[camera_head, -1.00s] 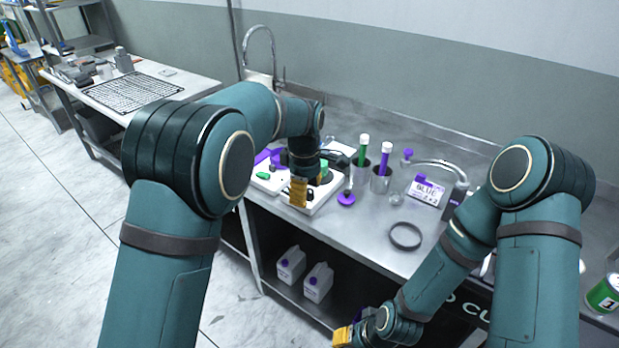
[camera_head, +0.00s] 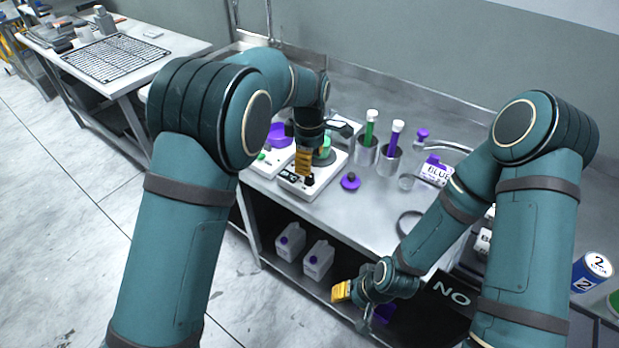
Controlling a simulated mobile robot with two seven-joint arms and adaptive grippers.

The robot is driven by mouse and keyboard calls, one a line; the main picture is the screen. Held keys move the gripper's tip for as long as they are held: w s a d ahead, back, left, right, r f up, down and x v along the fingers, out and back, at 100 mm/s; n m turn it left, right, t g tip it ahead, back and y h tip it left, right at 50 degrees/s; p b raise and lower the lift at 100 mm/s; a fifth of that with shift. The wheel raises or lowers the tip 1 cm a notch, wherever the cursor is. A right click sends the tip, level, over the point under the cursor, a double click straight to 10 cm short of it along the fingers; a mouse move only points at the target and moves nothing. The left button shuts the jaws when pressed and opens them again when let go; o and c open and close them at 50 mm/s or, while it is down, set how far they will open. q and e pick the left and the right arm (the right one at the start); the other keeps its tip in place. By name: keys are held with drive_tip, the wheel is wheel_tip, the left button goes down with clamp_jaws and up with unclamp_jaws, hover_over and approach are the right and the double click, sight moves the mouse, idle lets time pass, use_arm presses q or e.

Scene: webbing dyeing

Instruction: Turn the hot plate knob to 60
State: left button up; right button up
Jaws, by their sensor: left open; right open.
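A white hot plate (camera_head: 316,187) stands near the front edge of the steel counter, with a small display (camera_head: 290,176) and a dark knob (camera_head: 309,181) on its front. A green item (camera_head: 325,146) on top of it is partly hidden by my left gripper. My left gripper (camera_head: 304,174) points down with yellow fingertips just above or at the knob; the fingers overlap in this view, and I cannot tell whether they touch the knob. The knob's setting is too small to read. My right gripper (camera_head: 341,292) is open and empty, low in front of the counter.
A second white device (camera_head: 270,162) with a purple top stands left of the hot plate. White jugs (camera_head: 318,259) stand on the lower shelf.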

sight(309, 177)
use_arm(q)
wheel_tip(309, 177, down, 6)
drive_tip(key=shift+f+b, duration=0.15)
drive_tip(key=shift+b, duration=0.25)
clamp_jaws()
